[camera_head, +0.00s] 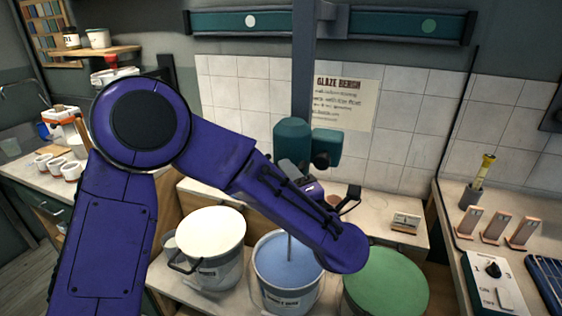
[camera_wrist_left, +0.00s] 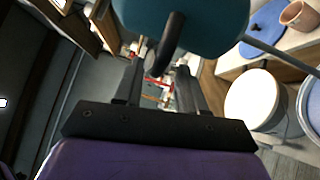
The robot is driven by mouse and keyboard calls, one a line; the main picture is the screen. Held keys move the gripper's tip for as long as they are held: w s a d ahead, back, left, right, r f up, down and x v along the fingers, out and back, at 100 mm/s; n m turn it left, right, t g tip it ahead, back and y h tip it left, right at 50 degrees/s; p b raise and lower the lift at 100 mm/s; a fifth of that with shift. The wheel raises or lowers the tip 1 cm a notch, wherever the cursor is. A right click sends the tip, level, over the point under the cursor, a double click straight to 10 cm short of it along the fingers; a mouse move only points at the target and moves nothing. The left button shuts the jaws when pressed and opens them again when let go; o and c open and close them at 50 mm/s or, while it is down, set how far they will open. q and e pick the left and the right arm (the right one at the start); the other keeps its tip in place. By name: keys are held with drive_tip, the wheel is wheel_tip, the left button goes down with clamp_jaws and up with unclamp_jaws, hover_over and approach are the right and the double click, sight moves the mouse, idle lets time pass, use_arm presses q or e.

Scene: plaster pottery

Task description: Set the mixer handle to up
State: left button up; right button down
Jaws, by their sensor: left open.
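The teal mixer (camera_head: 292,140) is mounted on the upright column behind my left arm in the head view. Its shaft goes down into the bucket of blue glaze (camera_head: 288,262). In the head view the gripper is mostly hidden by my purple forearm, close below the mixer. My right gripper is not in view.
A bucket of cream glaze (camera_head: 211,240) stands left of the blue one, and a green one (camera_head: 386,284) stands right. A tiled wall (camera_head: 240,105) is behind. The right bench holds tile samples (camera_head: 496,228) and a control box (camera_head: 490,280).

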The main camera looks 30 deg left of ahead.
use_arm(q)
drive_tip(key=x, duration=0.3)
drive_tip(key=shift+s+r+p, duration=0.1)
drive_tip(key=shift+r+p, duration=0.05)
drive_tip(key=shift+p, duration=0.2)
drive_tip(key=shift+w+a, duration=0.25)
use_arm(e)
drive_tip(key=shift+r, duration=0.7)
